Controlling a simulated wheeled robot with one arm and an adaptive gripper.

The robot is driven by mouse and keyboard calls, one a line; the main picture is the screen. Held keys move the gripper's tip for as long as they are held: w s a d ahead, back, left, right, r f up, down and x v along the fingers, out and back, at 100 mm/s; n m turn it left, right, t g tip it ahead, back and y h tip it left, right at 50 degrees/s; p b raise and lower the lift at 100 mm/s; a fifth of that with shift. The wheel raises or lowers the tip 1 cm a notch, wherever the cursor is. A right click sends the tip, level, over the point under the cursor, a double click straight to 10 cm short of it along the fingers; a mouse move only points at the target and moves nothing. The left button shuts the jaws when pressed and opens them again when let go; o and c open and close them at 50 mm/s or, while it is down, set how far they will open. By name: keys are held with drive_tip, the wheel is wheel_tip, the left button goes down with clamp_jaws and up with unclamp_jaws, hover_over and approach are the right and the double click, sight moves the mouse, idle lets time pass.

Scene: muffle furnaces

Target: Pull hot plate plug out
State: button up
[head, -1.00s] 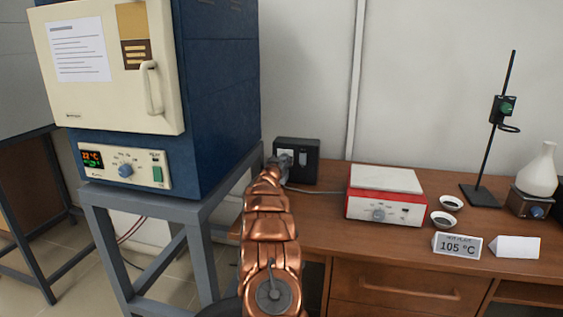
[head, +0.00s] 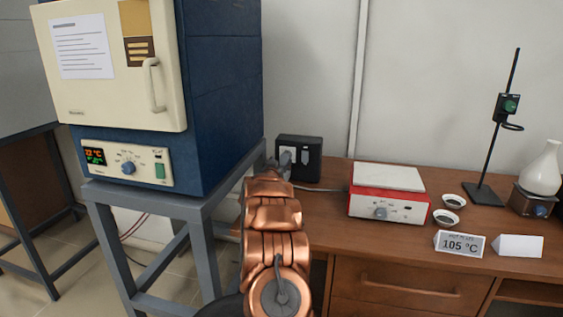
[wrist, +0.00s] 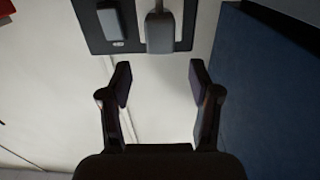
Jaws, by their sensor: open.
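The hot plate (head: 388,194), red with a white top, sits on the wooden desk. A grey cable runs from its left side toward the black socket box (head: 312,158) against the wall. In the wrist view a grey plug (wrist: 160,32) sits in the dark socket panel (wrist: 133,45), beside a second grey piece (wrist: 109,22) that may be a switch or cover. My gripper (wrist: 160,82) is open and empty, its fingertips apart and short of the plug, roughly in line with it. In the head view my copper arm hides most of the gripper and part of the socket box.
A blue furnace (head: 225,100) on a grey stand (head: 190,205) rises close beside my arm; its blue side fills the right of the wrist view. Small dishes (head: 450,210), a 105 °C sign (head: 459,244) and a retort stand (head: 484,194) are on the desk's right.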

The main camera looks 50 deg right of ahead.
drive_tip(key=v, duration=0.6)
drive_tip(key=shift+a, duration=0.25)
drive_tip(key=shift+s, duration=0.15)
idle(0.8)
